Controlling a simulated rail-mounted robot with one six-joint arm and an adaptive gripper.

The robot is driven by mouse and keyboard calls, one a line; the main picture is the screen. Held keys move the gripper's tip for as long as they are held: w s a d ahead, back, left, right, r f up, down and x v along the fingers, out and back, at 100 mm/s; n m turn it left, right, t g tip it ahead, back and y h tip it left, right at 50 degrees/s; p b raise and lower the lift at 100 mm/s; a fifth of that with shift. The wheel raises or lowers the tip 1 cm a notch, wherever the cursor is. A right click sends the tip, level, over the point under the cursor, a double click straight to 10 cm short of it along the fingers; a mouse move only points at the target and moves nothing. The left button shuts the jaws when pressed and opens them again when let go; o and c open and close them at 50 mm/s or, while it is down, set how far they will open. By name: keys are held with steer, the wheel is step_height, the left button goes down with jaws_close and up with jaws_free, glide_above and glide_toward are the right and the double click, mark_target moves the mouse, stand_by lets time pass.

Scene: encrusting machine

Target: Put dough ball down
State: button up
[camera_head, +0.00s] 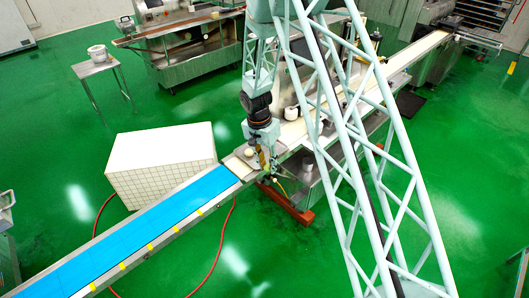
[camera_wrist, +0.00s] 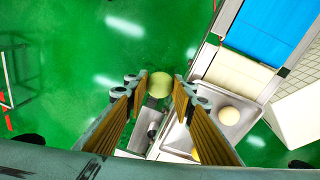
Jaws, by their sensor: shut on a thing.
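My gripper (camera_wrist: 158,88) is shut on a dough ball (camera_wrist: 159,84), which sits between the fingertips in the wrist view. Green floor shows behind the held ball. To the right is a metal tray (camera_wrist: 243,132) with another pale dough ball (camera_wrist: 229,110) in it. A further yellowish ball (camera_wrist: 195,154) is partly hidden by the right finger. In the head view my gripper (camera_head: 263,158) hangs over the conveyor line at the middle. A small pale ball (camera_head: 249,152) shows beside it; I cannot tell which ball this is.
A blue conveyor belt (camera_head: 135,232) runs to the lower left; it also shows in the wrist view (camera_wrist: 266,32). A white tiled block (camera_head: 160,160) stands close beside it. A pale belt (camera_head: 400,62) runs to the upper right. A red hose lies on the floor.

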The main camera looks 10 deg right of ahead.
steer(key=w, duration=0.5)
steer(key=w+d+f+p, duration=0.1)
steer(key=w, duration=0.4)
steer(key=w+p, duration=0.1)
steer(key=w, duration=0.4)
steer(key=shift+w+d+f, duration=0.2)
steer(key=shift+w+d, duration=0.05)
steer(key=shift+w, duration=0.15)
steer(key=shift+f, duration=0.1)
steer(key=shift+f+p, duration=0.3)
steer(key=shift+f, duration=1.35)
steer(key=shift+f, duration=0.2)
steer(key=o, duration=0.9)
steer(key=shift+r, duration=0.25)
steer(key=shift+a+r+b, duration=0.2)
steer(key=shift+a+r, duration=0.05)
steer(key=shift+r, duration=1.7)
steer(key=shift+a+r+b, duration=0.2)
steer(key=shift+a+r, duration=0.05)
steer(key=shift+r, duration=1.75)
steer(key=shift+a+r+b, duration=0.2)
steer(key=shift+a+r, duration=0.05)
steer(key=shift+r, duration=1.7)
